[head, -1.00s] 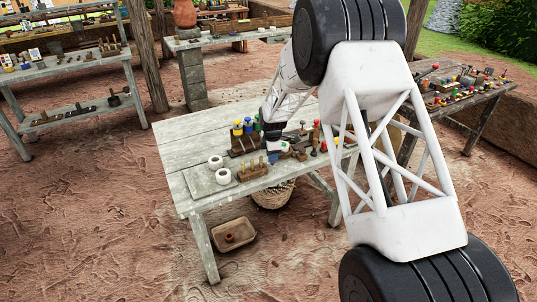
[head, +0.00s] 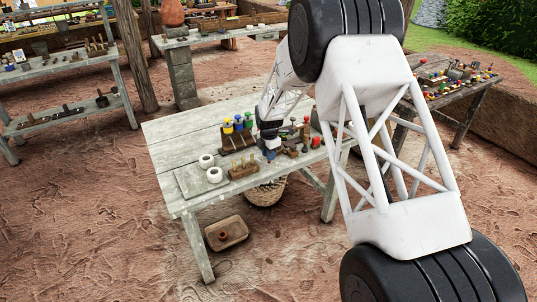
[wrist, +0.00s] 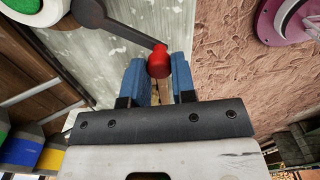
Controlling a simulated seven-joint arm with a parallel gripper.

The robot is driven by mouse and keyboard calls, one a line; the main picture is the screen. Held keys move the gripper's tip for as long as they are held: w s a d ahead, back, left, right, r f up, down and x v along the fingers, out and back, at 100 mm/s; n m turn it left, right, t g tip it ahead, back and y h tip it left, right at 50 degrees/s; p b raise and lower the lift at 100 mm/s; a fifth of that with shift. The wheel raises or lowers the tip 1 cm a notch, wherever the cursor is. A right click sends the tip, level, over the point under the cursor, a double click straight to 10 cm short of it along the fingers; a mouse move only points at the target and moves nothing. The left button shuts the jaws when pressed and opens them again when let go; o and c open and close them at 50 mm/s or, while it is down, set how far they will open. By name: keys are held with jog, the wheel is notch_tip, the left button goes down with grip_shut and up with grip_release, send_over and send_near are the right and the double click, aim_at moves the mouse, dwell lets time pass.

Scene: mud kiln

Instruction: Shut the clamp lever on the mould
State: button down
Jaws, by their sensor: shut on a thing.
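In the wrist view my gripper (wrist: 160,78) has its two blue fingers on either side of a red knob (wrist: 158,60). The knob is at the end of a dark grey lever arm (wrist: 128,32), which I take for the clamp lever. The arm runs up and left to a round dark hub. My gripper is shut on this lever at its knob. In the head view my gripper (head: 270,153) is low over the front part of the grey table. The mould is not clearly told from the small brown items beside the gripper; my arm hides part of that area.
On the table (head: 185,138) stand a rack with yellow and blue tops (head: 237,127), white rings (head: 207,161) and a pegged wooden block (head: 243,170), left of my gripper. Red-topped items (head: 315,142) stand to its right. A basin (head: 226,233) lies on the ground below.

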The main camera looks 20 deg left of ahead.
jog(key=c, duration=0.9)
grip_release()
jog(key=shift+d, duration=0.1)
jog(key=shift+c, duration=0.2)
jog(key=shift+r, duration=0.1)
jog(key=shift+r, duration=3.8)
